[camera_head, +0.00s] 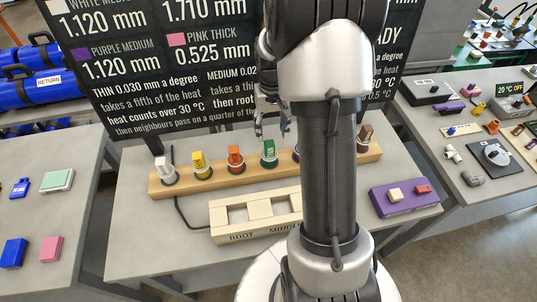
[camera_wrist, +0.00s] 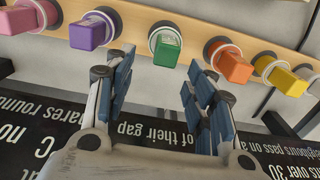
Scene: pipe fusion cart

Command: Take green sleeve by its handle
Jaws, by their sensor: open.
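The green sleeve (camera_head: 268,152) stands in the wooden rack (camera_head: 222,178), between the orange sleeve (camera_head: 236,158) and sleeves partly hidden by my arm. In the wrist view the green sleeve's block-shaped handle (camera_wrist: 167,50) points toward the camera, with a pale ring around its base. My gripper (camera_head: 271,132) is open and empty, just above and behind the green sleeve. In the wrist view the fingertips of my gripper (camera_wrist: 160,64) lie to either side of the green handle's near end. I cannot tell whether they touch it.
In the wrist view, purple (camera_wrist: 88,34) and orange (camera_wrist: 234,66) handles flank the green one. White (camera_head: 165,167) and yellow (camera_head: 201,163) sleeves stand left in the rack. A pale wooden holder (camera_head: 225,232) lies in front. A dark text board (camera_head: 150,75) rises behind.

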